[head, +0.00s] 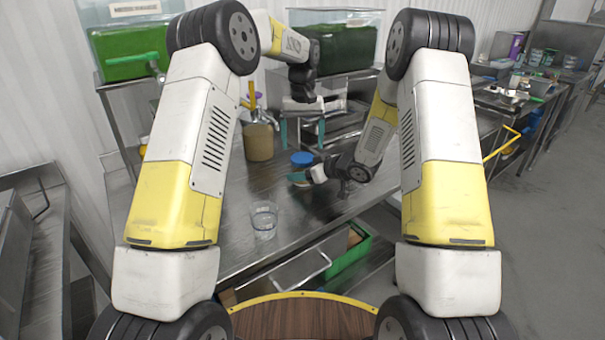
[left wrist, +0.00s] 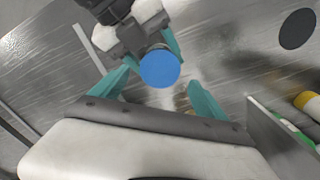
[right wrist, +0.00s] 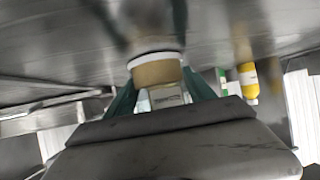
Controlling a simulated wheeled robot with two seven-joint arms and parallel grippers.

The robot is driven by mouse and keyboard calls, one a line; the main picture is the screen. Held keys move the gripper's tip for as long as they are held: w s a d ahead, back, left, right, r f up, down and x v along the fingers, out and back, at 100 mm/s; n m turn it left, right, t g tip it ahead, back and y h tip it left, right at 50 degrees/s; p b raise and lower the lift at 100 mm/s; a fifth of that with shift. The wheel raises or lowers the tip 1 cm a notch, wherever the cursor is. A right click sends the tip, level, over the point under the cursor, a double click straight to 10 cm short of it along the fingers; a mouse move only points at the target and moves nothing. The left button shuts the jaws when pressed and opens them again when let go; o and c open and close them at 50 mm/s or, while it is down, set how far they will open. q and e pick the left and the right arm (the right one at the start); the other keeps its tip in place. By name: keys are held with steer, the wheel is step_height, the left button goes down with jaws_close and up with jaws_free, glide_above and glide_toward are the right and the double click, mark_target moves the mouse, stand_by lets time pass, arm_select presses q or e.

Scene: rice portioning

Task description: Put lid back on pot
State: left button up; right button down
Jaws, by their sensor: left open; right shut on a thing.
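The blue lid (head: 302,158) appears as a round disc on top of the small pot, and it also shows between my left fingers in the left wrist view (left wrist: 160,69). I cannot tell whether it is fully seated. The pot (right wrist: 155,72) has a tan side and a pale band in the right wrist view. My right gripper (head: 300,178) is shut on the pot low over the metal table, reaching in from the right. My left gripper (head: 303,130) is open and empty, with teal fingers pointing down above the lid. A gap shows between these fingers and the lid.
A clear glass (head: 264,220) stands on the table at the front. A green crate (head: 348,252) is below the table. The tabletop between the glass and the jar is clear.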

mark_target(302, 157)
arm_select(q)
steer(key=shift+r+n, duration=1.2)
steer(key=shift+r, duration=0.55)
steer(key=shift+f, duration=4.05)
steer(key=c, duration=1.5)
steer(key=m, duration=0.3)
steer(key=shift+m, duration=0.3)
